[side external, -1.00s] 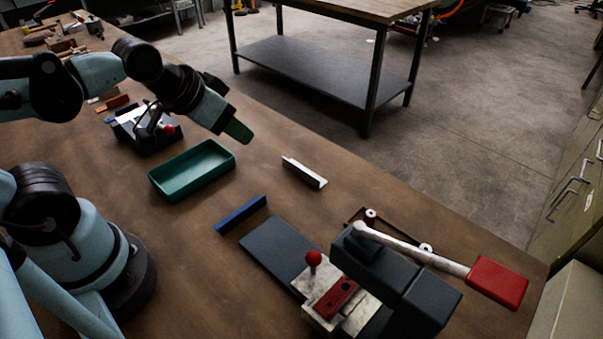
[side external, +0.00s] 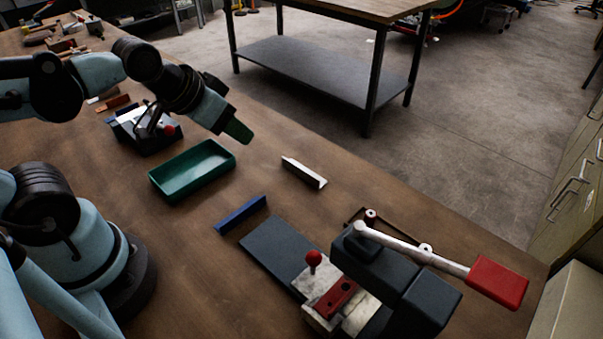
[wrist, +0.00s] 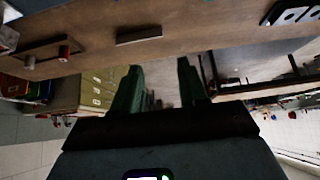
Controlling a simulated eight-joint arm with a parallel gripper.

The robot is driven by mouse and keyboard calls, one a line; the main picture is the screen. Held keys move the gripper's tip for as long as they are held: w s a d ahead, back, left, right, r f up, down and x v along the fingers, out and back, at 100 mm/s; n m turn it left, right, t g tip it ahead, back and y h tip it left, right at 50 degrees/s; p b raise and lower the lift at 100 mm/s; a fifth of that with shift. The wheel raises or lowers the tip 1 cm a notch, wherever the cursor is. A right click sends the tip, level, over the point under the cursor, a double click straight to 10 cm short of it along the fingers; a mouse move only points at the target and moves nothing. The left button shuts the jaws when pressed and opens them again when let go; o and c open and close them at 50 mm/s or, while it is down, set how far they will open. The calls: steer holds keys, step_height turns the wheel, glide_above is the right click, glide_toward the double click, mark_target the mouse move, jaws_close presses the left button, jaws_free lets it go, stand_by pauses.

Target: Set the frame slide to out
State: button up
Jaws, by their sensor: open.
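A pale metal slide block (side external: 325,294) with an upright red ball knob (side external: 314,259) and a red slotted piece (side external: 336,297) sits at the dark lever press (side external: 380,275). It looks like the frame slide; no label shows its setting. My gripper (side external: 238,130) is high above the table near the green tray, far up and left of that slide. Its two green fingers are apart and empty in the wrist view (wrist: 158,88). The slide is not clearly seen in the wrist view.
The press has a long lever with a red grip (side external: 497,282). A green tray (side external: 193,171), a blue strip (side external: 241,215) and a white angle piece (side external: 304,173) lie on the table. A clamp fixture with a red ball (side external: 150,130) stands behind the tray.

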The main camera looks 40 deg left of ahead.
steer(key=shift+o, duration=1.2)
steer(key=m+g+h, duration=0.3)
steer(key=m+g, duration=0.2)
steer(key=g, duration=0.4)
glide_toward(312, 252)
steer(key=x, duration=1.1)
steer(key=shift+f, duration=0.1)
jaws_close()
